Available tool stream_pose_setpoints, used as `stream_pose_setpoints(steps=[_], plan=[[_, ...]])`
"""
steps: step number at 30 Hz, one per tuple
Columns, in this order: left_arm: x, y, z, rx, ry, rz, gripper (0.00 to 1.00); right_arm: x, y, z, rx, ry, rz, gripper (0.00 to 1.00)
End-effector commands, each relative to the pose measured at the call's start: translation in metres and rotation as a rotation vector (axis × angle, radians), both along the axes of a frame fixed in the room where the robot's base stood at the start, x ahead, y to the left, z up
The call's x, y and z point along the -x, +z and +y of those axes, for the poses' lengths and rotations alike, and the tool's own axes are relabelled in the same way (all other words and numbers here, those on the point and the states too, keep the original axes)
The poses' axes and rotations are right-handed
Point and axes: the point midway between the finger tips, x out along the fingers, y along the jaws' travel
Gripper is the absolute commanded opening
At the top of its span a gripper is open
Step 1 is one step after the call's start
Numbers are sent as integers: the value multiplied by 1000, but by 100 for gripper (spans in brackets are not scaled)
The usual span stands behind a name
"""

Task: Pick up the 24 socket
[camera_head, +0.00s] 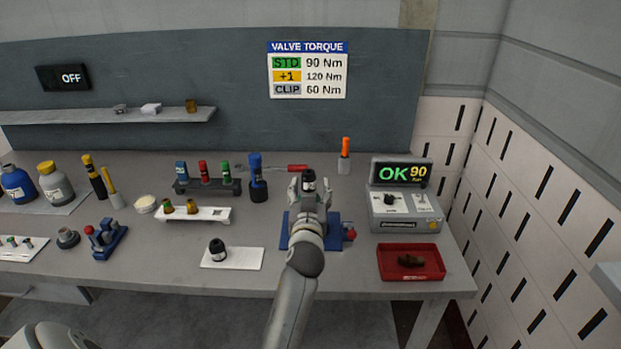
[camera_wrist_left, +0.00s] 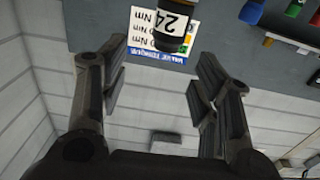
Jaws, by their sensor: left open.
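The 24 socket (camera_wrist_left: 174,22), a dark cylinder with a white "24" label, shows upside down at the top of the left wrist view. It lies beyond the fingertips, in line with the gap between them. In the head view a dark socket-like top (camera_head: 309,180) shows at the fingers of my left gripper (camera_head: 310,194). My left gripper is open, with a finger on either side and clear space between the fingers in the left wrist view (camera_wrist_left: 162,58). A blue fixture (camera_head: 335,237) on the table is partly hidden behind my left gripper. My right gripper is out of view.
A dark socket (camera_head: 217,247) stands on a white mat (camera_head: 246,258) to the left. A controller (camera_head: 404,211) reading "OK 90" and a red tray (camera_head: 388,274) are at the right. A rack (camera_head: 214,188) of coloured tools and a blue-and-black bottle (camera_head: 257,180) stand behind.

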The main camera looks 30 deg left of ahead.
Motion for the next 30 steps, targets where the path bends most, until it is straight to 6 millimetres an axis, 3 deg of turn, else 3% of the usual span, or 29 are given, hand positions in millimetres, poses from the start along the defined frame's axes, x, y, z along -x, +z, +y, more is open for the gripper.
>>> stream_pose_setpoints(steps=[6, 30], plan=[[-22, 1, 14, -1, 0, 2, 57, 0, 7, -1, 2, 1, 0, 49], [-68, -6, 50, 1, 0, 2, 57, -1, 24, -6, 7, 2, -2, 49]])
